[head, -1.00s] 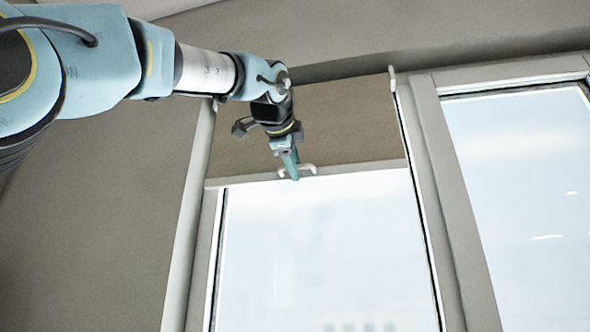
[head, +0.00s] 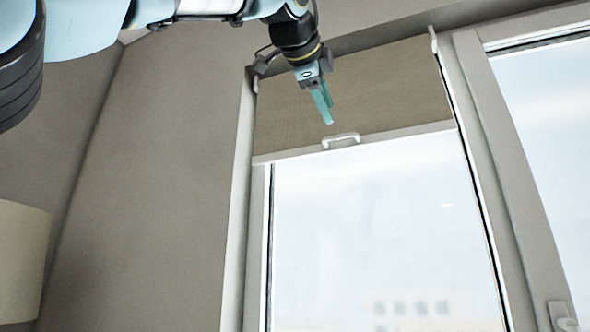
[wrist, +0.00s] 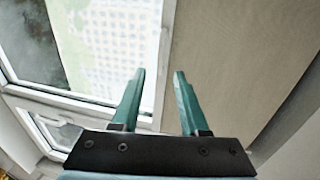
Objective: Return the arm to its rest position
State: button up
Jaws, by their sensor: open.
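My gripper (head: 328,121) hangs from my arm at the top of the head view, its teal fingers pointing down. In the head view it is in front of the beige blind, a little above the white handle, and apart from it. In the wrist view my gripper (wrist: 160,72) shows two separated teal fingers with nothing between them.
A beige blind (head: 375,95) covers the top of the window, with a white handle (head: 341,140) on its bottom bar. The window pane (head: 380,240) below is clear. A cream lampshade (head: 22,262) is at the lower left. Bare wall (head: 160,190) fills the left.

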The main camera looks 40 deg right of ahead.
jog(key=shift+w, duration=0.1)
jog(key=w+d+f+n+y, duration=0.2)
jog(key=w+f+n+y, duration=0.1)
jog(key=w+f, duration=0.8)
jog(key=w+a+f+n+y, duration=0.2)
jog(key=w+a+f+n, duration=0.15)
jog(key=w+f, duration=0.45)
jog(key=w+a+f+n+y+b, duration=0.1)
jog(key=w+a+f+n+y, duration=0.2)
jog(key=f, duration=0.8)
jog(key=w+a+f+n+y, duration=0.1)
jog(key=w+a+f+n, duration=0.2)
jog(key=w+a+f, duration=0.5)
jog(key=s+a+f+n+g+y, duration=0.15)
jog(key=a+f+n, duration=0.25)
jog(key=a+f, duration=0.65)
jog(key=a+f+n+g+y, duration=0.2)
jog(key=a+f+n, duration=0.4)
jog(key=f, duration=0.8)
jog(key=s+a+f+n+g+y+b, duration=0.1)
jog(key=s+a+f+n, duration=0.5)
jog(key=s+a+f, duration=0.6)
jog(key=a+g, duration=0.1)
jog(key=a, duration=0.2)
jog(key=shift+f, duration=0.2)
